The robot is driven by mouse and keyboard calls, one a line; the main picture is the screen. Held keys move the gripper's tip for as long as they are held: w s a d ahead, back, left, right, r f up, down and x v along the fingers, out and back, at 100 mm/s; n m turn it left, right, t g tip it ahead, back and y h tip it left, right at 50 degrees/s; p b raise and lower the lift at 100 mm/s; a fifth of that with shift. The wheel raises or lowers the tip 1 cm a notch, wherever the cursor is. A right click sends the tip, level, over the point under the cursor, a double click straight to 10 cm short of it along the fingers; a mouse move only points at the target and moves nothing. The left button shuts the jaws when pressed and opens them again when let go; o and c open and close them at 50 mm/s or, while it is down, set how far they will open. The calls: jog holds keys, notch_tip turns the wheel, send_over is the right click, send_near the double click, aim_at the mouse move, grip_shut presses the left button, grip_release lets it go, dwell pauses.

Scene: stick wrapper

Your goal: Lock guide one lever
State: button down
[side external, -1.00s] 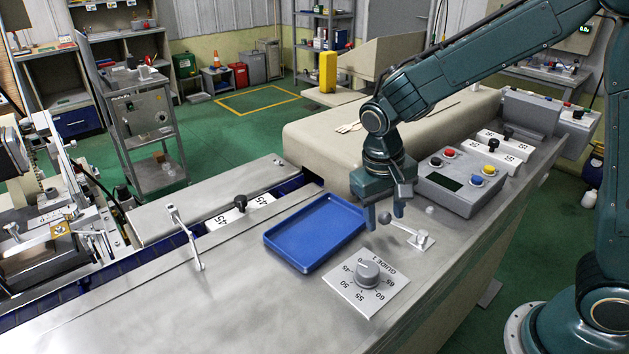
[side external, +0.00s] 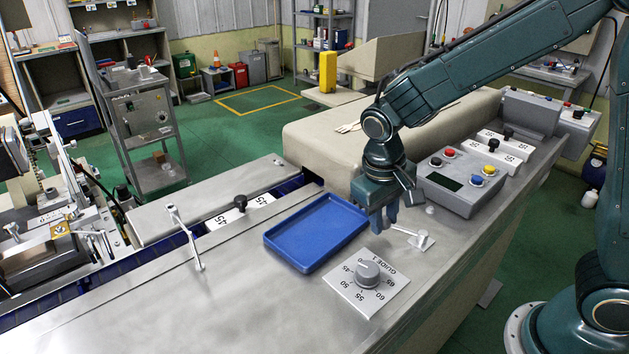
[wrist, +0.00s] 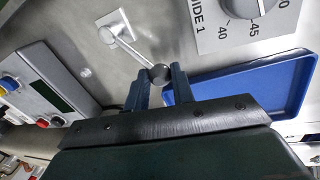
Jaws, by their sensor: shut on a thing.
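The guide one lever is a pale rod on a small square plate (side external: 421,241), with a dark round knob at its free end. In the wrist view its plate (wrist: 114,25) is at the top and the rod runs down to the knob (wrist: 159,72). My gripper (side external: 383,222) points down at the knob end, and its fingers hide the knob in the side view. In the wrist view my gripper (wrist: 160,80) is shut on the knob, one finger on each side. The guide 1 dial (side external: 368,272) sits on a white numbered card beside the lever.
A blue tray (side external: 287,258) lies close to the left of my fingers. A grey control box (side external: 447,193) with coloured buttons stands behind the lever on the right. Another lever (side external: 186,240) is farther left. The metal top in front is bare.

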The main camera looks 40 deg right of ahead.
jog(key=shift+s+a+n, duration=0.4)
jog(key=shift+s+n, duration=0.05)
jog(key=shift+n, duration=0.35)
jog(key=c, duration=1.2)
grip_release()
jog(key=shift+r, duration=0.1)
jog(key=shift+r, duration=0.35)
jog(key=r, duration=0.4)
jog(key=a+r, duration=0.1)
jog(key=r, duration=0.3)
jog(key=a+r, duration=0.1)
jog(key=r, duration=0.3)
jog(key=shift+a+r, duration=0.15)
jog(key=shift+r, duration=0.25)
